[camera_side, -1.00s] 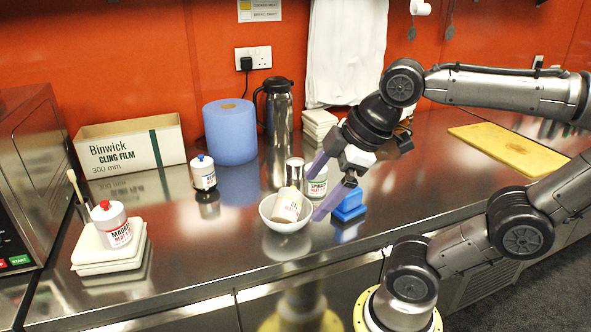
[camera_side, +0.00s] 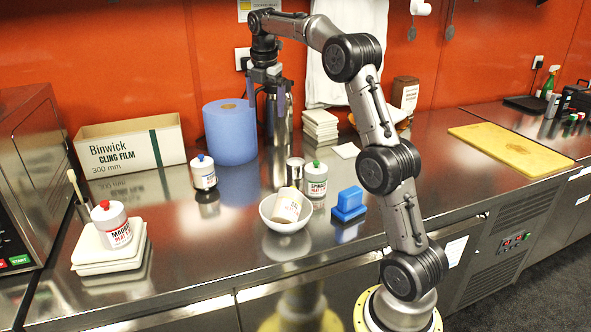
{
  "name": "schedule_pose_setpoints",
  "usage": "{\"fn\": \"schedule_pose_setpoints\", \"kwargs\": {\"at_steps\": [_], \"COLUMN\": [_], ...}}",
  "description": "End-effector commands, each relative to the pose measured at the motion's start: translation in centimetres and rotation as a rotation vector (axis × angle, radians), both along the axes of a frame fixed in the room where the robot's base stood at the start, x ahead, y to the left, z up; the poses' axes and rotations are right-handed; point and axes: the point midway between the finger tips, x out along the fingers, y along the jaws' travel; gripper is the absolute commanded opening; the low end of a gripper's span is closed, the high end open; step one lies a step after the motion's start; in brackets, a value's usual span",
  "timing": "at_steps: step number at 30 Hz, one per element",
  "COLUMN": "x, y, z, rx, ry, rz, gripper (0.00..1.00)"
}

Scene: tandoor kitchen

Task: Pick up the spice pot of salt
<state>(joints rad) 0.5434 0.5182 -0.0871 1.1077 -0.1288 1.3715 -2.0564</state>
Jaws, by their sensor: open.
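No label that I can read says salt. A white pot (camera_side: 288,207) leans tilted in a small white bowl (camera_side: 283,225); its lettering is too small to read. A small white pot with a blue cap (camera_side: 204,175) stands upright further left, its label also unreadable. My gripper (camera_side: 267,108) is open and empty, pointing down in front of the steel jug, above and behind the pots.
The steel jug (camera_side: 277,125) and a blue paper roll (camera_side: 229,132) stand close to my gripper. A cling film box (camera_side: 128,150) is behind left. A steel tin (camera_side: 295,171) and a blue block (camera_side: 348,204) stand near the bowl. A yellow board (camera_side: 511,150) lies right. The front counter is mostly clear.

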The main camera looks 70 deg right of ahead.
Motion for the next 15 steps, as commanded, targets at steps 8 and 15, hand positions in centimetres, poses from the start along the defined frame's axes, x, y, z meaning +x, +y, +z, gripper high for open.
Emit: {"fn": "schedule_pose_setpoints", "kwargs": {"at_steps": [8, 15], "x": [-1.1, -2.6], "y": [-9.0, -10.8], "z": [-9.6, -12.8], "rx": [0.068, 0.093], "ry": [0.105, 0.135], "rz": [-0.14, -0.18], "gripper": [1.0, 1.0]}}
